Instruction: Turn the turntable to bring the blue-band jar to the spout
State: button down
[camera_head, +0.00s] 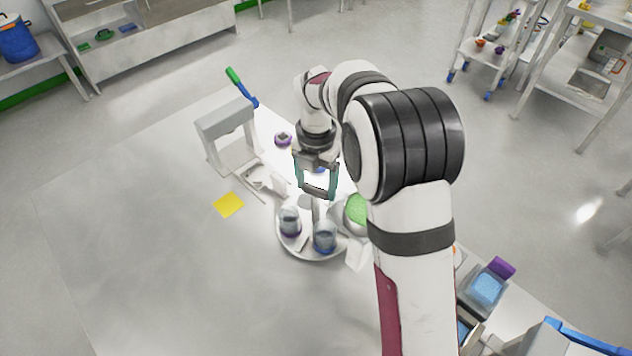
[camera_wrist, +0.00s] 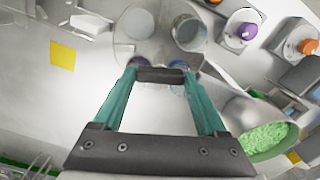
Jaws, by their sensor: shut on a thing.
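The round white turntable (camera_head: 290,247) stands on the table below my gripper (camera_head: 318,190). A clear jar with a bluish lower part (camera_head: 324,240), seemingly the blue-band jar, stands at its front. A jar with a purple band (camera_head: 290,224) stands to its left. My teal fingers are shut on a dark crossbar (camera_wrist: 160,75) above a pale post at the turntable's middle. In the wrist view, two round jars (camera_wrist: 188,32) show beyond the bar, and blue parts near it are mostly hidden. I cannot clearly tell which part is the spout.
A bowl of green granules (camera_wrist: 265,138) is close beside the turntable on the right. A white press-like stand with a blue-green lever (camera_head: 226,130) is at the back left. A yellow square (camera_head: 228,204) lies left. The table's left front is clear.

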jog(key=shift+n, duration=1)
grip_release()
